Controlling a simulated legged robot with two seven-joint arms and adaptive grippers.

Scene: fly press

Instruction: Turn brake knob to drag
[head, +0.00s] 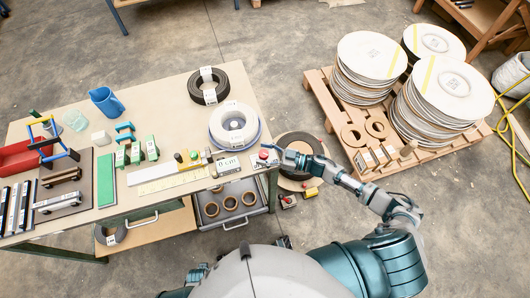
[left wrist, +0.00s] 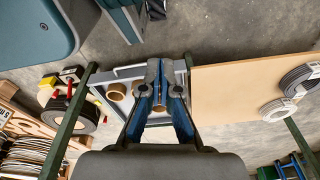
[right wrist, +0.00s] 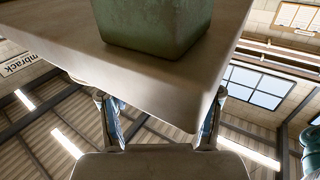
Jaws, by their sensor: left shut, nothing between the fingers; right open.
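A small red knob (head: 263,154) shows at the right front corner of the workbench (head: 182,100); its markings are too small to read, and I cannot tell whether it is the brake knob. My right gripper (head: 273,152) is just right of it at the corner; contact is unclear. In the right wrist view its open fingers (right wrist: 162,120) lie on either side of a pale slab corner (right wrist: 170,75) bearing a green block (right wrist: 155,25); no knob shows there. My left gripper (left wrist: 161,85) is shut and empty, in front of the drawer with brown rings; I cannot make it out in the head view.
A white spool (head: 234,125) and a label card (head: 228,166) sit near the knob. Below is an open drawer (head: 257,206) with several brown rings. A pallet (head: 345,130) with stacked discs stands right.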

